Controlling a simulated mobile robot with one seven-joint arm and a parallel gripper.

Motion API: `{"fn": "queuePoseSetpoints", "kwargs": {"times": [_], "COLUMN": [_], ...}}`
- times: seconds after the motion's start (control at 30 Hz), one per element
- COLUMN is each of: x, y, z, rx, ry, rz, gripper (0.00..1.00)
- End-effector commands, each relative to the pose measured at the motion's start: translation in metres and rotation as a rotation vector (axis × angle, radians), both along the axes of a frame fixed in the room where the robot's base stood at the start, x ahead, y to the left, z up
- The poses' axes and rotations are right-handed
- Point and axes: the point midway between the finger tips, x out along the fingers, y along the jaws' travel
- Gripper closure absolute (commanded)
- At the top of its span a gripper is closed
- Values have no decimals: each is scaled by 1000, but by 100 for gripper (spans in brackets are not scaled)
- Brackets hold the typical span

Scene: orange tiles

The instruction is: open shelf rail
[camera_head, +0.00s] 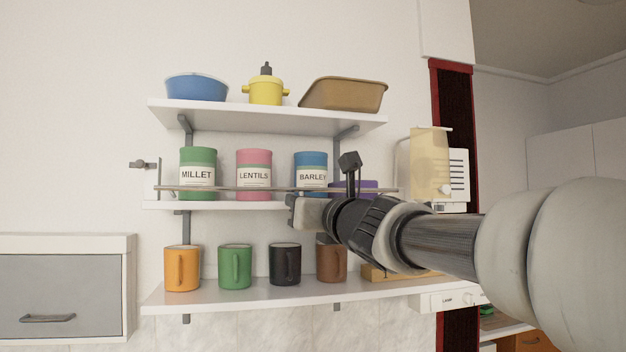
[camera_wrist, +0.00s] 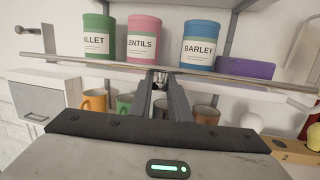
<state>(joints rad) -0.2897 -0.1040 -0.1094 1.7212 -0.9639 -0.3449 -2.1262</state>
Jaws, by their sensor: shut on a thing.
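The shelf rail (camera_head: 222,188) is a thin bar across the front of the middle shelf (camera_head: 220,205). It passes in front of the millet (camera_head: 198,174), lentils (camera_head: 254,172) and barley (camera_head: 310,168) canisters. In the wrist view the rail (camera_wrist: 60,60) runs across the whole picture, just beyond my fingers. My gripper (camera_head: 297,211) is at the shelf front, below the barley canister. In the wrist view its fingertips (camera_wrist: 160,82) meet at the rail's middle, shut on it or a small fitting there. The exact contact is partly hidden by the fingers.
A top shelf (camera_head: 260,114) holds a blue bowl, a yellow pot and a brown dish. A lower shelf (camera_head: 240,294) holds several mugs. A purple box (camera_wrist: 245,69) sits right of the barley. A grey-fronted cabinet (camera_head: 60,285) is at left. Room in front of the rail is clear at left.

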Motion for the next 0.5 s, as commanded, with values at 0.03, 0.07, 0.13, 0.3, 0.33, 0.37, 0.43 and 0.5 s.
{"fn": "queuePoseSetpoints", "kwargs": {"times": [0.03,0.07,0.13,0.3,0.33,0.37,0.43,0.5], "x": [0,0,0,-1,-1,-1,-1,-1], "y": [0,0,0,0,-1,-1,0,0], "z": [10,10,9,6,5,5,4,4], "rx": [-7,-8,-14,-20,-19,-19,-19,-19], "ry": [19,28,47,66,68,68,68,68], "rz": [-1,-1,-1,-1,-1,-1,-1,-1], "gripper": [100,100,100,100,100,100,100,100]}}
